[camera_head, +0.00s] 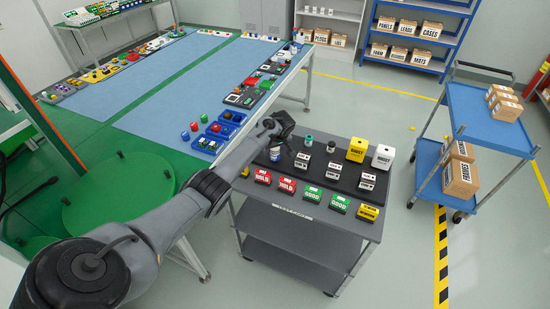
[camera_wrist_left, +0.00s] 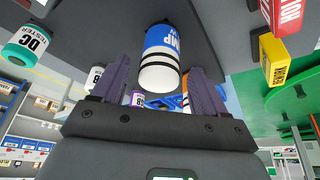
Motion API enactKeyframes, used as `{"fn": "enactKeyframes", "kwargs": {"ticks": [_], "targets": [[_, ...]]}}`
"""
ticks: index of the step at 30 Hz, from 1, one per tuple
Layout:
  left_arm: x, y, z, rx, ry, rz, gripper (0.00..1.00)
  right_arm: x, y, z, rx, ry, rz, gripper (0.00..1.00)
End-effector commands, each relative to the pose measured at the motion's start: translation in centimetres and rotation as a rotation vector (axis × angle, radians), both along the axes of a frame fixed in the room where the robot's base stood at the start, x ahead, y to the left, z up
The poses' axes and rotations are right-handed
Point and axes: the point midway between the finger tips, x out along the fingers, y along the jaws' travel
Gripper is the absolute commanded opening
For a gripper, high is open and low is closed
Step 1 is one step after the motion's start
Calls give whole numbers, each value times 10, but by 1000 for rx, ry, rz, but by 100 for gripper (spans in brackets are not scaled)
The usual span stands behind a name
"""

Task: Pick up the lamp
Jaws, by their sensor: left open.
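The lamp (camera_wrist_left: 160,62) is a blue and white cylinder with dark bands and lettering ending in "MP". In the left wrist view it stands out from the dark tray, its white end towards the gap between my fingers. In the head view the lamp (camera_head: 276,154) is small, on the dark tray just below my gripper. My left gripper (camera_head: 281,124) is above the tray's left part. In the wrist view the left gripper (camera_wrist_left: 160,85) is open, one purple-grey finger on each side of the lamp's line, with no visible grip on it. My right gripper is not in view.
The dark tray (camera_head: 345,172) on the grey cart also holds a teal-topped tester (camera_head: 308,140), a yellow box (camera_head: 357,148) and a white box (camera_head: 383,157). Red, green and yellow tags (camera_head: 287,186) line the front edge. A blue trolley (camera_head: 490,118) stands right, with clear floor between.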

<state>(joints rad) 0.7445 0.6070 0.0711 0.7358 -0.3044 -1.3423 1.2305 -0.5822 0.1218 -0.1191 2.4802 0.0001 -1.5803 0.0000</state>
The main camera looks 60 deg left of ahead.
Motion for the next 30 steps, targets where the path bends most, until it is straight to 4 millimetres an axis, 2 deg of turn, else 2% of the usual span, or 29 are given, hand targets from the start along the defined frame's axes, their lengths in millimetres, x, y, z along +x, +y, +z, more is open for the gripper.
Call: {"fn": "enactKeyframes", "kwargs": {"ticks": [1, 5, 15, 27, 30], "targets": [[1, 2, -7, 0, -1, 1, 73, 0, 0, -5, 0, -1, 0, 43], [2, 6, -16, 0, 0, 0, 73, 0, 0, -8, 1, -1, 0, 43], [2, 7, -18, 1, -2, -1, 72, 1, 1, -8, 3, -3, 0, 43], [2, 7, -18, 1, -1, 0, 12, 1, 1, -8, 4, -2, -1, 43], [2, 7, -17, 1, -2, -1, 11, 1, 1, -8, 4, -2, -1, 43]]}}
